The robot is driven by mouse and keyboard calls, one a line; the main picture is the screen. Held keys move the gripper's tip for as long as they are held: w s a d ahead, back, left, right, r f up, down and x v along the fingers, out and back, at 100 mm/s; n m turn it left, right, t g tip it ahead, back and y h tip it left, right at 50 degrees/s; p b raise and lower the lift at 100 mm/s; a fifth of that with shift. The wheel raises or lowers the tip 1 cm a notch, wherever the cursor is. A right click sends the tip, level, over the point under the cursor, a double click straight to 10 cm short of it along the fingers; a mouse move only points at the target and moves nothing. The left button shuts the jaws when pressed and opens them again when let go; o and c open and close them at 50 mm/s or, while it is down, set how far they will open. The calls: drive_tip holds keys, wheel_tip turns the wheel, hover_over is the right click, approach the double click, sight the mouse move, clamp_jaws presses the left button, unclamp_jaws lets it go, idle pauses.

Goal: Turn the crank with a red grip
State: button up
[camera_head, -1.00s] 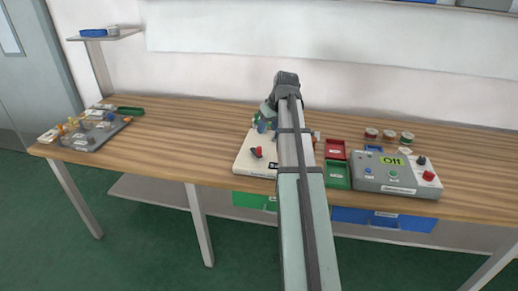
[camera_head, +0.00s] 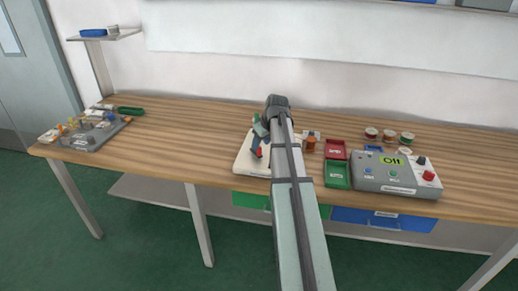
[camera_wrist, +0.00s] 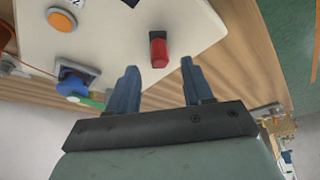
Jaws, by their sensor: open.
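The red grip (camera_wrist: 158,50) of the crank stands up from the white board in the wrist view, with a dark spot beside its base. It also shows in the head view (camera_head: 259,152), partly covered by my gripper. My gripper (camera_wrist: 158,76) is open and empty, its two blue fingers apart. In the wrist view the red grip appears just beyond the fingertips, between their lines; I cannot tell the exact gap. The white board (camera_head: 247,166) lies on the wooden table, and my arm hides its right part in the head view.
The board also carries an orange round button (camera_wrist: 62,20) and a blue knob (camera_wrist: 75,83). Right of it are a red bin (camera_head: 335,149), a green bin (camera_head: 337,174) and a grey control box (camera_head: 385,186) whose display reads off. The table's middle left is clear.

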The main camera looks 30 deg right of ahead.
drive_tip(key=shift+x, duration=2.15)
clamp_jaws()
